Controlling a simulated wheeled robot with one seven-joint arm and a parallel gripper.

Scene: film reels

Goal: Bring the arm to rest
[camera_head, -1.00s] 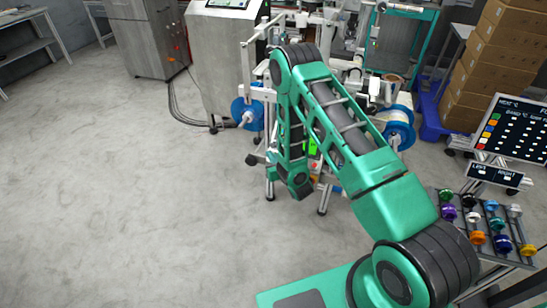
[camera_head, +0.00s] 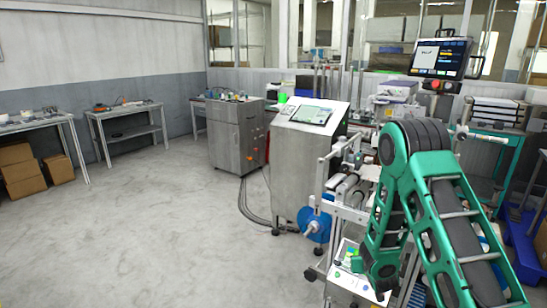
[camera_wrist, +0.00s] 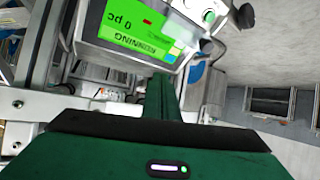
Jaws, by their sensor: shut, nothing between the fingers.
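My green arm (camera_head: 455,235) stands at the right of the head view, bent at a high dark elbow joint (camera_head: 415,142). Its forearm (camera_head: 385,230) hangs down in front of a machine with rollers. My gripper's fingers are not clear in the head view. In the wrist view my gripper (camera_wrist: 161,82) shows as a green body with a lit indicator and narrow dark-green fingers together, holding nothing. Beyond it is a green display reading RUNNING and 0 pc (camera_wrist: 140,28). I cannot tell the gap between the fingers and the machine.
A blue reel (camera_head: 316,226) is on the machine left of my forearm. A steel cabinet with a screen (camera_head: 300,165) stands behind it. A monitor (camera_head: 441,58) rises behind my elbow. Worktables (camera_head: 125,110) and cardboard boxes (camera_head: 20,172) are at the left. The left floor (camera_head: 150,240) is clear.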

